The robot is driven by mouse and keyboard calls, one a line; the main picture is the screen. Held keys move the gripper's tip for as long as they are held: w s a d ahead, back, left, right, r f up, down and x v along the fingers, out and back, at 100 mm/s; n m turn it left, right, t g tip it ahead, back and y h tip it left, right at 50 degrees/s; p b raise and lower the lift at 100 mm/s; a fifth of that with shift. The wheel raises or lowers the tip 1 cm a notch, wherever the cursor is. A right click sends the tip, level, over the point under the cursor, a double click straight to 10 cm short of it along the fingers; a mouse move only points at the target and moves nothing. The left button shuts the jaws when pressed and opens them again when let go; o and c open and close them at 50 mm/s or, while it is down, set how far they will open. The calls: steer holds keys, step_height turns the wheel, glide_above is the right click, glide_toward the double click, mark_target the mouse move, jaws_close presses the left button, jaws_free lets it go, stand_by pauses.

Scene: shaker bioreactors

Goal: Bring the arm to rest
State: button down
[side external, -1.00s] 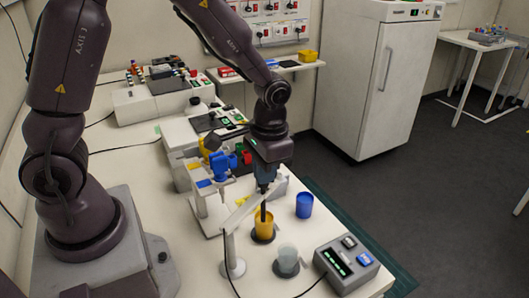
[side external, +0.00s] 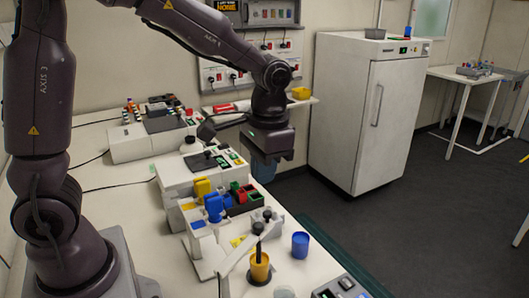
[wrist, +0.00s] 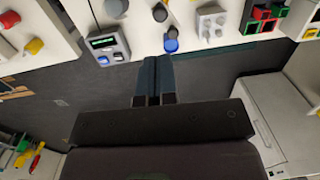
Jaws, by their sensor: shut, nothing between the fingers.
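My gripper (side external: 264,171) hangs in the air below my wrist, above the bench's far right edge in the side view. In the wrist view its two blue-grey fingers (wrist: 154,80) are together with nothing between them. It is apart from every object. A yellow cup (side external: 259,272) with a dark rod standing in it is on the bench, and a blue cup (side external: 300,246) stands to its right. The blue cup (wrist: 171,45) also shows beyond the fingertips in the wrist view.
A rack of coloured blocks (side external: 244,200) and white instruments (side external: 185,175) stand on the bench left of my gripper. A control box (side external: 340,288) sits at the front. A tall white cabinet (side external: 350,120) stands behind to the right. The floor (side external: 400,210) between is clear.

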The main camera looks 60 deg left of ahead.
steer(key=s+a+r+t, duration=0.1)
steer(key=s+r+t, duration=0.5)
steer(key=s+r, duration=0.3)
steer(key=s, duration=0.4)
steer(key=shift+s+a, duration=0.25)
